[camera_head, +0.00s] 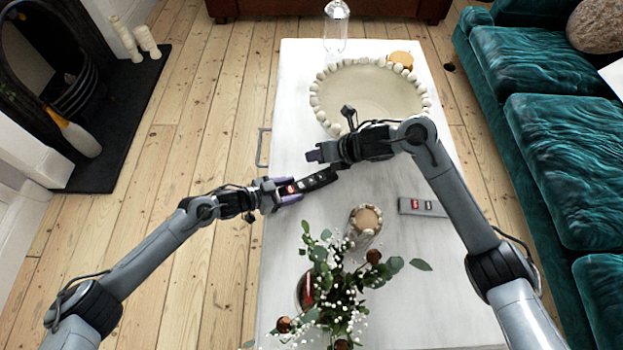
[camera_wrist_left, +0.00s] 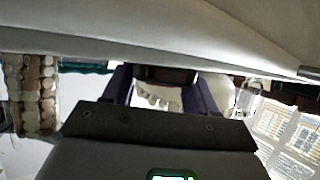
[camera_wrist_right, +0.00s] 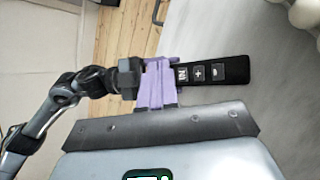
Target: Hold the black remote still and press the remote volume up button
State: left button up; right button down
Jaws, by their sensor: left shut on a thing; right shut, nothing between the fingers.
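The black remote (camera_head: 318,180) is held out over the white table, with pale-marked buttons and a red mark at its gripped end. The right wrist view shows its face (camera_wrist_right: 233,70) with a plus button and other buttons. My left gripper (camera_head: 287,190) is shut on its left end; in the left wrist view the dark remote end (camera_wrist_left: 165,75) sits between purple fingers. My right gripper (camera_head: 312,156) is shut and empty, just above and beside the remote in the head view. Its purple fingers (camera_wrist_right: 158,68) cover the remote's left end in the right wrist view; contact cannot be told.
A grey remote (camera_head: 422,207) lies on the white table (camera_head: 400,270). A beaded bowl (camera_head: 365,92) stands behind the grippers, with a glass vessel (camera_head: 336,25) beyond. A candle holder (camera_head: 365,218) and a leafy plant (camera_head: 340,285) stand in front. A green sofa (camera_head: 560,150) is right.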

aim_at(315, 181)
jog(key=shift+f, duration=4.4)
jog(key=shift+f, duration=0.4)
jog(key=shift+f, duration=0.45)
jog(key=shift+r, duration=0.85)
jog(key=shift+r, duration=2.5)
